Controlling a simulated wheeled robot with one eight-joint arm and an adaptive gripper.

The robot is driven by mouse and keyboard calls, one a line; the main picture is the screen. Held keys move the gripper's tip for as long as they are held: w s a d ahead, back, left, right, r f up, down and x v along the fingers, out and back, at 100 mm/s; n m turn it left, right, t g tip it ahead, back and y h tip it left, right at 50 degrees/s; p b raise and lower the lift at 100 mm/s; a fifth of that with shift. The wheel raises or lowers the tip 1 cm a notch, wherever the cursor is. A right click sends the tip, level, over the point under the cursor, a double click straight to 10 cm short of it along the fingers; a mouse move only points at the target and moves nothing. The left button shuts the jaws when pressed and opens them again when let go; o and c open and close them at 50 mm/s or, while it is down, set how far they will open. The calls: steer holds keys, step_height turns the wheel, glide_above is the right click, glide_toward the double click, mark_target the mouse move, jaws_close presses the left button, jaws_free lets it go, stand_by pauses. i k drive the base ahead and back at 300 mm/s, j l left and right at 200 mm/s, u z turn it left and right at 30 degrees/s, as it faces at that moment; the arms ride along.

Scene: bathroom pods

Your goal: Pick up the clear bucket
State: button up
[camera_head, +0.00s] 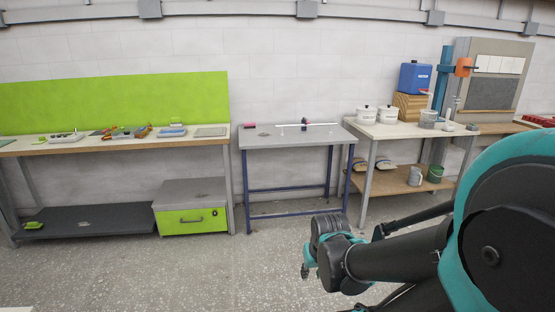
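No bucket is plainly see-through at this distance. Two white buckets with dark handles, a left one (366,115) and a right one (388,115), stand upright side by side on the right table (385,130). A smaller greyish container (428,119) stands to their right; I cannot tell whether it is clear. My gripper (307,271) is low in front of the tables, in the lower middle of the view, well apart from the buckets. Its fingers are small and partly hidden by my arm, so their opening is unclear.
A blue container (415,77) sits on a wooden crate (409,106) behind the buckets. A green bucket (435,173) and a grey mug (415,176) stand on the lower shelf. A grey table (270,140) is in the middle. The floor (190,275) at left is clear.

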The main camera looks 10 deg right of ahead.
mark_target(428, 118)
steer(key=i+z, duration=0.25)
steer(key=i, duration=0.2)
steer(key=i+z, duration=0.25)
steer(key=i, duration=0.25)
steer(key=i+j+z, duration=0.1)
steer(key=i+z, duration=0.15)
steer(key=i, duration=0.2)
steer(key=i+j+z, duration=0.25)
steer(key=i, duration=0.2)
steer(key=i+l+z, duration=0.35)
steer(key=i, duration=0.35)
steer(key=i+z, duration=0.4)
steer(key=i, duration=0.35)
steer(key=i+j+z, duration=0.35)
steer(key=i, duration=0.35)
steer(key=i+l, duration=0.05)
steer(key=l, duration=0.05)
